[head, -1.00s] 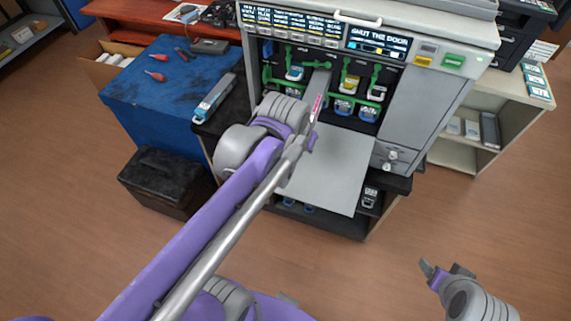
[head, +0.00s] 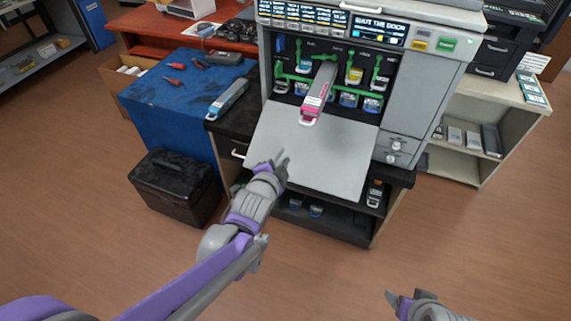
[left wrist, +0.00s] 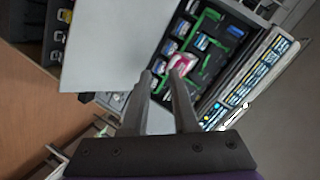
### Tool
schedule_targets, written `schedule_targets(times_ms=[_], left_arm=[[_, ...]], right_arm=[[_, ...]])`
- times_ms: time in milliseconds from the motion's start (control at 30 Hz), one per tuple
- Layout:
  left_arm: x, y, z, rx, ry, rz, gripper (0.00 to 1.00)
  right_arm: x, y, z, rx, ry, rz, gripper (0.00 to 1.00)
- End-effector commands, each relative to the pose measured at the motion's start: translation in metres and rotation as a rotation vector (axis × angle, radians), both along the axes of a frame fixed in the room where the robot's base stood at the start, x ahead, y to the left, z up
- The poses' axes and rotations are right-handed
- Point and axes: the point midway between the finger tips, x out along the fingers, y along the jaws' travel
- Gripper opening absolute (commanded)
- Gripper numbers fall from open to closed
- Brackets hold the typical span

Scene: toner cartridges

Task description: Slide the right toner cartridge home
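A grey toner cartridge with a magenta front end (head: 313,105) and a white handle sticks out of a middle slot of the printer (head: 425,95), over the lowered grey door (head: 315,155). Its magenta end also shows in the left wrist view (left wrist: 181,62), beyond my fingertips. My left gripper (head: 277,158) is open and empty at the door's front left edge, apart from the cartridge; its two spread fingers show in the left wrist view (left wrist: 162,73). My right gripper (head: 394,296) is low at the bottom right, far from the printer; its finger gap is unclear.
A grey and cyan cartridge (head: 228,98) lies left of the printer, by the blue table (head: 160,98) with red-handled tools. A black case (head: 172,188) stands on the floor. Shelves (head: 492,130) stand at right. The printer display (head: 379,27) reads "SHUT THE DOOR".

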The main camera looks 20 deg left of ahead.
Motion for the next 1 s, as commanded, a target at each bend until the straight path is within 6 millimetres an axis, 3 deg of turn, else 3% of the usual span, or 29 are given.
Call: schedule_targets(times_ms=[33,100,333,633,1000], left_arm=[[0.015,-0.001,-0.013,0.092,-0.064,-0.036,0.28],[0.032,-0.003,-0.018,0.224,-0.156,-0.080,0.28],[0.056,-0.011,-0.028,0.511,-0.354,-0.145,0.28],[0.072,-0.013,-0.023,0.564,-0.391,-0.152,0.28],[0.125,-0.015,-0.015,0.561,-0.389,-0.151,0.28]], right_arm=[[-0.004,0.000,-0.014,0.000,0.008,0.000,0.75],[-0.006,0.000,-0.024,0.000,0.012,0.000,0.75],[-0.010,0.000,-0.040,0.000,0.019,0.000,0.75],[-0.009,0.000,-0.035,0.000,0.017,0.000,0.75],[-0.005,0.000,-0.020,0.000,0.010,0.000,0.75]])
